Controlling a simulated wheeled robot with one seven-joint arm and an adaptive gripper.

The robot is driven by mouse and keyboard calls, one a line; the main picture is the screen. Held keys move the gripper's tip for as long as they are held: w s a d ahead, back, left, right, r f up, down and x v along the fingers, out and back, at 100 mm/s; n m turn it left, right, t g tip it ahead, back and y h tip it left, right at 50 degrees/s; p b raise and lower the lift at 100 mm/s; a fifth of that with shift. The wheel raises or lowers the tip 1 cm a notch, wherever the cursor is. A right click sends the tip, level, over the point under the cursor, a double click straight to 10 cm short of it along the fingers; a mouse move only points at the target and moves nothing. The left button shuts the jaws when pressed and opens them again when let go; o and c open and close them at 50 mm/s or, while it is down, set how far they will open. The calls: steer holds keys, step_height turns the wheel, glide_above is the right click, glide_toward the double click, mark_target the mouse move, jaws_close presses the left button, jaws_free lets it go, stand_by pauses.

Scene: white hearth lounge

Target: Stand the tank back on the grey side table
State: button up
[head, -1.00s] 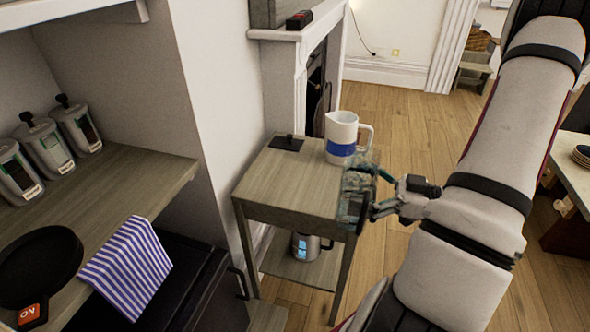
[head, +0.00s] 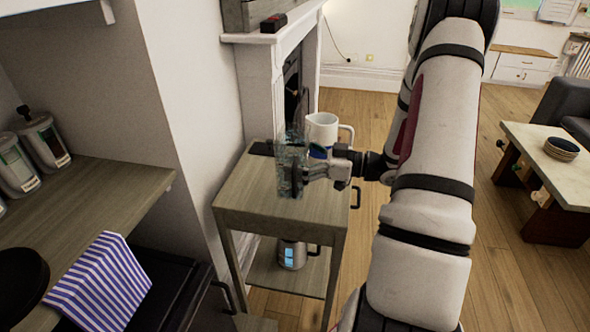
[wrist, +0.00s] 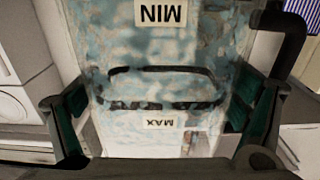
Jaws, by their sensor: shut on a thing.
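The tank (head: 289,176) is clear with a mottled blue-grey look. In the head view it appears upright over the top of the grey side table (head: 240,195); I cannot tell whether its base touches. My gripper (head: 303,174) reaches in from the right and is shut on it. In the wrist view the tank (wrist: 160,55) fills the middle between my two fingers (wrist: 165,118), with MIN and MAX labels upside down in the picture. The tank partly hides the table top behind it.
A white jug with a blue band (head: 320,129) stands close behind the tank. A flat black item (head: 261,148) lies at the table's back left. A steel kettle (head: 293,254) sits on the lower shelf. The table top's front left is clear; a wall and fireplace (head: 275,80) stand behind.

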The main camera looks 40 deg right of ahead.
steer(key=shift+f+b, duration=0.5)
steer(key=shift+f, duration=1.2)
steer(key=shift+f, duration=0.15)
steer(key=o, duration=1.3)
steer(key=shift+o, duration=0.2)
steer(key=shift+s+d, duration=0.2)
steer(key=shift+d, duration=0.05)
steer(key=p+v, duration=0.1)
steer(key=v, duration=1)
steer(key=shift+s+p, duration=0.25)
steer(key=shift+p, duration=0.05)
steer(key=shift+d, duration=0.1)
